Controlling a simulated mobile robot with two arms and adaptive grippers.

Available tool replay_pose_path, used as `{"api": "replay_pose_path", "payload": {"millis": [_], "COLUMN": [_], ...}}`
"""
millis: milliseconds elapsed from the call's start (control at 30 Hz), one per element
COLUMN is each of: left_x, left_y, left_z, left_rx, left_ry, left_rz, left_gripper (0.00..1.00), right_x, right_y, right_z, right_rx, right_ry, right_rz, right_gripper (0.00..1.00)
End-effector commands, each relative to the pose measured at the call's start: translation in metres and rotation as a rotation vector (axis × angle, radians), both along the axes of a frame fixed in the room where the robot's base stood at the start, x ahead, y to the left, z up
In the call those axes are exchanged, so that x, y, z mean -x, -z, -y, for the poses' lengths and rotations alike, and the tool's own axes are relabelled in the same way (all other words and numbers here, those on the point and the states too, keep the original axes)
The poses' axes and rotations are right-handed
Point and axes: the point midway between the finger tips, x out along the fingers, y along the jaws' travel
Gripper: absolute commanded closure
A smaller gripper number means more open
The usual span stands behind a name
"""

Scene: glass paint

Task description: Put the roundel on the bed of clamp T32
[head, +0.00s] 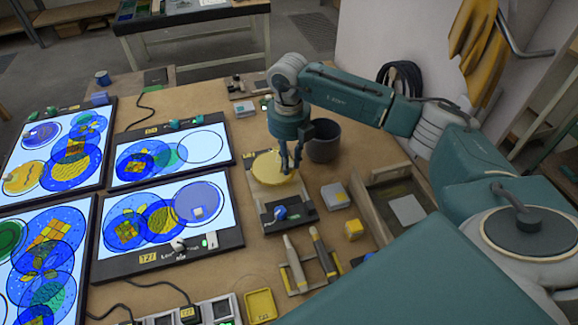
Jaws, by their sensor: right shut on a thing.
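The yellow roundel (270,167) is a flat disc over the pale bed of a clamp (272,192) right of the light panels. The clamp has a dark front with a blue knob and a small label that I cannot read, so I cannot confirm it is T32. My right gripper (291,168) points down and is shut on the roundel's right edge. I cannot tell whether the roundel touches the bed or is held just above it. My left gripper is not in view.
Several lit panels (170,151) with coloured circles fill the left. A dark grey pot (323,141) stands close right of the gripper.

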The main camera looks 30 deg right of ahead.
Motion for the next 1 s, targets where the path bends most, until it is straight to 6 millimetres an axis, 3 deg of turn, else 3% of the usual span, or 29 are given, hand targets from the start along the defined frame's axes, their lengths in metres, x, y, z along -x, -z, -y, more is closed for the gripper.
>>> {"api": "replay_pose_path", "payload": {"millis": [200,567,600,700,1000], "left_x": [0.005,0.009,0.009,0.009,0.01], "left_y": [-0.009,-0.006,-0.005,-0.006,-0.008], "left_z": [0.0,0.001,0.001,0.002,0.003], "left_rx": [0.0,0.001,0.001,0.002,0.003], "left_ry": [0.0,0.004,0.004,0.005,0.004], "left_rz": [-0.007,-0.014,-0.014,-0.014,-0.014], "left_gripper": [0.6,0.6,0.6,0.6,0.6], "right_x": [0.001,0.001,0.001,0.001,0.001], "right_y": [0.029,0.035,0.036,0.035,0.032], "right_z": [0.0,0.0,0.0,0.0,0.0], "right_rx": [0.0,0.001,0.0,0.0,0.001], "right_ry": [0.001,0.0,0.0,0.0,0.0], "right_rz": [-0.003,-0.001,-0.002,-0.002,-0.001], "right_gripper": [1.0,1.0,0.77,0.6,0.6]}}
